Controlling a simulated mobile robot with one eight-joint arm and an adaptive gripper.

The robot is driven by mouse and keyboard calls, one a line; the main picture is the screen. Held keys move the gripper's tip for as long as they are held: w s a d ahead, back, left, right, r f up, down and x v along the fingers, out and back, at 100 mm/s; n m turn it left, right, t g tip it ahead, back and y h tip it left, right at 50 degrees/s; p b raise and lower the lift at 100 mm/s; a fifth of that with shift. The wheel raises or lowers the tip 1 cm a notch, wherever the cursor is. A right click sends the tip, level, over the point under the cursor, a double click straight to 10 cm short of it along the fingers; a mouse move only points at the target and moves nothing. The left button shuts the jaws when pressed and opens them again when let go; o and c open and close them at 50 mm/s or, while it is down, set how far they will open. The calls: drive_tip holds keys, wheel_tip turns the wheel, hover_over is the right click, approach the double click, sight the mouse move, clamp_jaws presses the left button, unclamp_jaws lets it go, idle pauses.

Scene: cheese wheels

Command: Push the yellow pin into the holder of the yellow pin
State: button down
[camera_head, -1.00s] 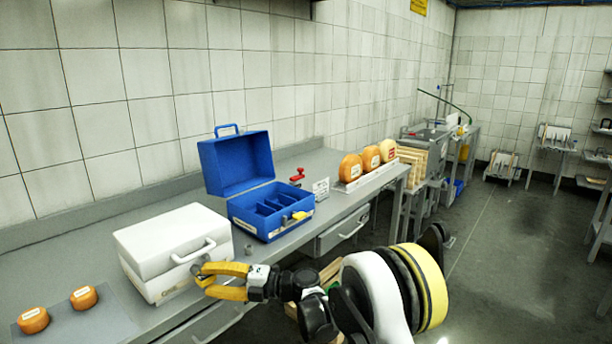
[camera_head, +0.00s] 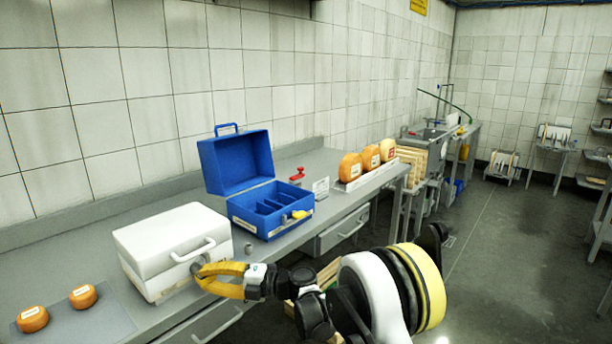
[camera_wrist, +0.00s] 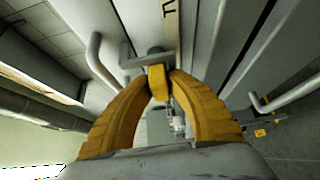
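My gripper (camera_head: 199,270) has yellow fingers and is at the front of the white case (camera_head: 150,242), below its handle. In the wrist view my gripper (camera_wrist: 161,76) has its fingertips drawn in on both sides of a small yellow block, which looks like the yellow pin (camera_wrist: 158,84). The pin lies against a grey bracket (camera_wrist: 134,62) with a round grey part behind it, which looks like the holder. How deep the pin sits in it cannot be told. In the head view the fingers hide the pin.
An open blue case (camera_head: 247,222) with a yellow part (camera_head: 301,214) on its front stands right of the white case. Orange cheese wheels (camera_head: 82,296) lie at the front left, and several more stand on a rack (camera_head: 366,181). The case handle (camera_wrist: 97,60) is close to my fingers.

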drive_tip(key=shift+s+d, duration=0.1)
idle(0.3)
drive_tip(key=shift+s+d, duration=1.7)
drive_tip(key=shift+d, duration=0.25)
drive_tip(key=shift+s+d, duration=1)
drive_tip(key=shift+d, duration=0.15)
